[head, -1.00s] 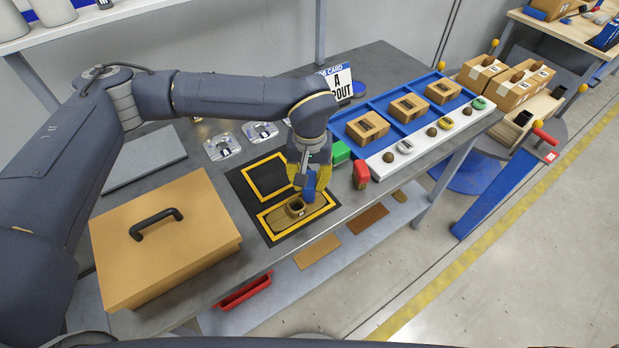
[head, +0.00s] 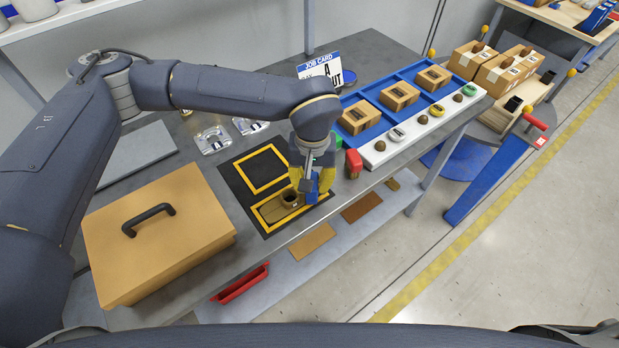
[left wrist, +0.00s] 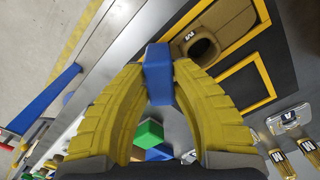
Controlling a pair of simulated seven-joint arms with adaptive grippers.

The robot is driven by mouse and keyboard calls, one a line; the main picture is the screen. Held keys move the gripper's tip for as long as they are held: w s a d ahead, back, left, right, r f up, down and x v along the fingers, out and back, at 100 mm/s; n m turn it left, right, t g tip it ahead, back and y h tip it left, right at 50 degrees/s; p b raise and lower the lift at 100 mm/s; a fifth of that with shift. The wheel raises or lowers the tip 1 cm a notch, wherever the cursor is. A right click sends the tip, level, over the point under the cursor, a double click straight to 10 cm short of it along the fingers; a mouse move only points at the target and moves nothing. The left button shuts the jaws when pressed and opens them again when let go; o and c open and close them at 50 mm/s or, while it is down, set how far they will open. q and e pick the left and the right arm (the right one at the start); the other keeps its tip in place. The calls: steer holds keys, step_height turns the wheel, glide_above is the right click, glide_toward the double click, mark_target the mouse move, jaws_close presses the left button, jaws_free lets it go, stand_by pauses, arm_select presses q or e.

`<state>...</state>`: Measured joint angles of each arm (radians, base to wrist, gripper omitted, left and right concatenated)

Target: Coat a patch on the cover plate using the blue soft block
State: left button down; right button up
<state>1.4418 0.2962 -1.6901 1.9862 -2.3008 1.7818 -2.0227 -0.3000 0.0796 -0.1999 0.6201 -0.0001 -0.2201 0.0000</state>
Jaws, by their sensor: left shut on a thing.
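The cover plate (head: 270,211) is a brown plate with a round, dark-mouthed collar, lying inside the front yellow-outlined square of a black mat. In the left wrist view the cover plate (left wrist: 232,22) and its collar are at the top right. My left gripper (head: 313,186) has yellow fingers and is shut on the blue soft block (head: 312,194). The blue soft block also shows between the fingertips in the left wrist view (left wrist: 158,72). The block is at the plate's right end; I cannot tell whether it touches the plate. My right gripper is not in view.
A tan box with a black handle (head: 190,235) stands left of the mat. A red-topped item (head: 353,163) and a green block stand close right of the gripper. A blue tray (head: 373,148) with cartons lies further right. The back yellow square (head: 262,170) is empty.

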arm_select(q)
steer(key=shift+w+a+f, duration=0.1)
steer(key=shift+w+a, duration=0.5)
steer(key=shift+w, duration=0.25)
steer(key=shift+w+a, duration=0.6)
steer(key=shift+w, duration=0.2)
steer(key=shift+r, duration=3)
steer(key=shift+r, duration=0.15)
step_height(320, 180, up, 3)
steer(key=shift+f, duration=0.15)
